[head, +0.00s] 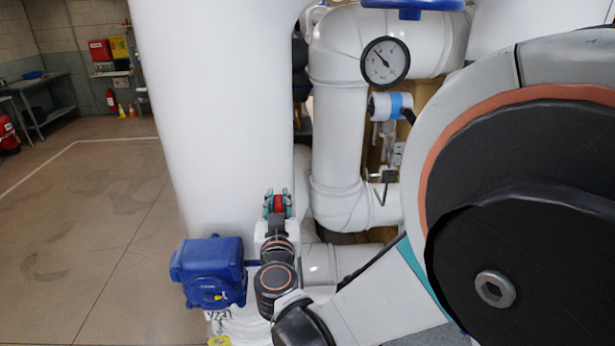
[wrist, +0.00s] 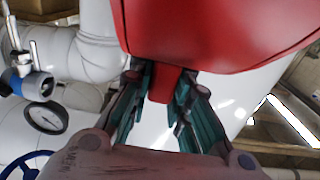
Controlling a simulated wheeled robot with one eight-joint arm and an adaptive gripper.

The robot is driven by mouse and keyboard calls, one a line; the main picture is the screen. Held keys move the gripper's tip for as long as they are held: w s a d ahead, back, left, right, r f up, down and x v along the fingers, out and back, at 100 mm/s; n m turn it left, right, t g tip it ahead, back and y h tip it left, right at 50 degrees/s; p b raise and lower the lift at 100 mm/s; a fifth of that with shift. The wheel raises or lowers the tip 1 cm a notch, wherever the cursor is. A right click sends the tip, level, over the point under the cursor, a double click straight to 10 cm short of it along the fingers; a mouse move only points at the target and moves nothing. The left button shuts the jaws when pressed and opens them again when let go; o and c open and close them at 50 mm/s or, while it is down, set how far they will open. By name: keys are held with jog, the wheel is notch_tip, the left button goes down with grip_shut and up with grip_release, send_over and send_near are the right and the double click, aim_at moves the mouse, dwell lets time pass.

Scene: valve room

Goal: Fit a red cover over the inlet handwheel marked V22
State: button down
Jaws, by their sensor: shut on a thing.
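My gripper (head: 278,196) is low in front of the big white vertical pipe in the head view. In the wrist view its teal fingers (wrist: 163,90) are shut on a narrow tab of the red cover (wrist: 225,32). The cover's wide body spreads beyond the fingertips and runs out of the top of that view. In the head view only a little red shows between the fingers. A blue handwheel (head: 412,5) is partly cut off at the top of the head view; a blue handwheel (wrist: 25,166) also shows at the wrist view's lower left. I see no readable V22 mark.
A blue valve gearbox (head: 208,272) sits just left of my gripper. White pipes (head: 338,140) with a round gauge (head: 385,62) and a blue-banded sensor (head: 392,106) stand to the right. Open floor (head: 95,230) lies left; fire equipment (head: 112,100) and a bench (head: 42,100) are far back.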

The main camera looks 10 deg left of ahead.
jog(key=shift+f+b, duration=2.5)
jog(key=shift+f, duration=0.45)
jog(key=c, duration=1.4)
grip_release()
jog(key=shift+s, duration=0.1)
